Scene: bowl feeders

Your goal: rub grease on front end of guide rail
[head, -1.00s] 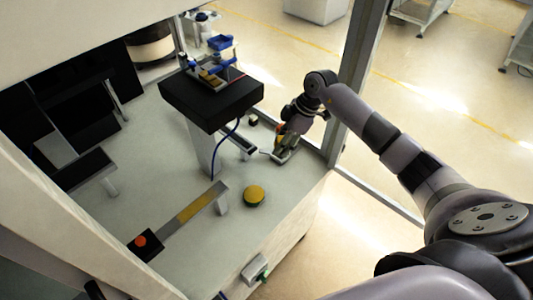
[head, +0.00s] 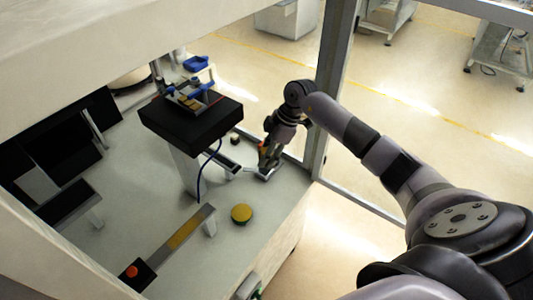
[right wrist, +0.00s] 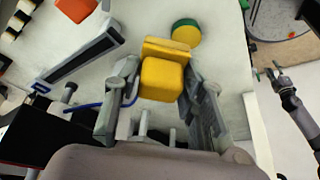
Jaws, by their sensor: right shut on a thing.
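In the head view my right gripper (head: 265,166) is low over the table near its right edge. The right wrist view shows its fingers (right wrist: 160,85) closed around a yellow block (right wrist: 162,80). A round yellow-topped tin with a green side (head: 241,213) stands apart from the gripper; it also shows in the right wrist view (right wrist: 187,31). A grey rail with a dark slot (right wrist: 82,55) lies left of the fingers, not touching them. A grey rail with a yellow strip (head: 183,234) lies left of the tin. I cannot tell which is the guide rail.
A black raised box (head: 190,122) stands left of the gripper, with a blue cable (head: 204,172) hanging down. A red button on a black block (head: 131,271) is at front left. A metal post (head: 330,90) rises beside the arm. Another arm's hand (right wrist: 272,75) shows beyond the table edge.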

